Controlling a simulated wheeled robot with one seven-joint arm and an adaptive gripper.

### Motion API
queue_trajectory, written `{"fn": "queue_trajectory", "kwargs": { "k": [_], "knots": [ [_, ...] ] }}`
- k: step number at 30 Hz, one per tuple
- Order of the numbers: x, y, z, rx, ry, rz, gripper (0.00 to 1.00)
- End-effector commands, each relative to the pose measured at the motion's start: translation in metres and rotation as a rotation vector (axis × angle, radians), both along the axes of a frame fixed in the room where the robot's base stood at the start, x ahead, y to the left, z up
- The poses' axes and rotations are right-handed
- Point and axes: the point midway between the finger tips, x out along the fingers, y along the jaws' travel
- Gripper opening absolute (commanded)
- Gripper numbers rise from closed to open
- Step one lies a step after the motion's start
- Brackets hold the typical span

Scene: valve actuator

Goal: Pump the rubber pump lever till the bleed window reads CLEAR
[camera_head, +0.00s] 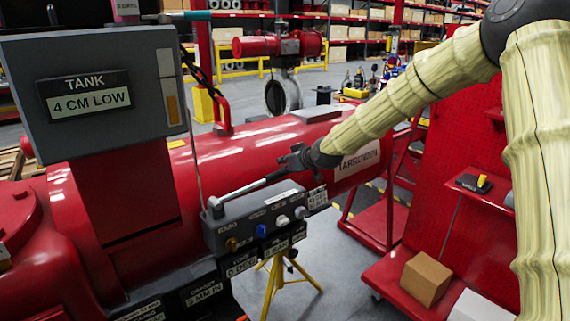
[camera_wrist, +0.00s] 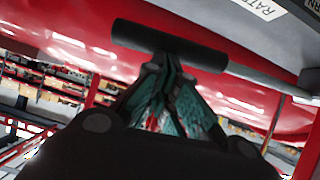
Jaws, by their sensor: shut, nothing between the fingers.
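The pump lever is a light metal rod (camera_head: 243,187) rising to the right from the grey pump block (camera_head: 232,230) on the red actuator. Its black rubber grip (camera_wrist: 150,38) lies across the upper middle of the wrist view. My gripper (camera_head: 291,160) is at the lever's outer end in the head view. In the wrist view its fingers are shut with their tips just at the grip; I cannot tell whether they touch it. The block carries blue, white and brass knobs and small labels. I cannot make out a bleed window reading CLEAR.
A grey box (camera_head: 98,95) reading "TANK 4 CM LOW" stands at the left. A yellow tripod (camera_head: 272,285) is under the block. A red cart (camera_head: 455,235) holding a cardboard box (camera_head: 425,279) stands at the right, near my arm. Grey floor shows between.

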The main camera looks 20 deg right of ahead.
Motion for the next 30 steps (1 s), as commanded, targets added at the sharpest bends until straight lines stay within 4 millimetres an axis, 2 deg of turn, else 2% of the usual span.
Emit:
{"fn": "queue_trajectory", "kwargs": {
  "k": [1,5,16,20,28,30],
  "knots": [
    [0.0,-0.002,-0.01,0.0,0.002,-0.001,0.0],
    [0.001,-0.004,-0.023,0.0,0.001,-0.001,0.0],
    [0.002,-0.005,-0.022,0.0,0.001,0.0,0.0],
    [0.001,-0.005,-0.016,0.0,0.0,0.0,0.0],
    [-0.003,-0.003,0.02,0.001,0.0,0.007,0.0],
    [-0.008,-0.005,0.018,0.0,0.001,0.007,0.0]
  ]
}}
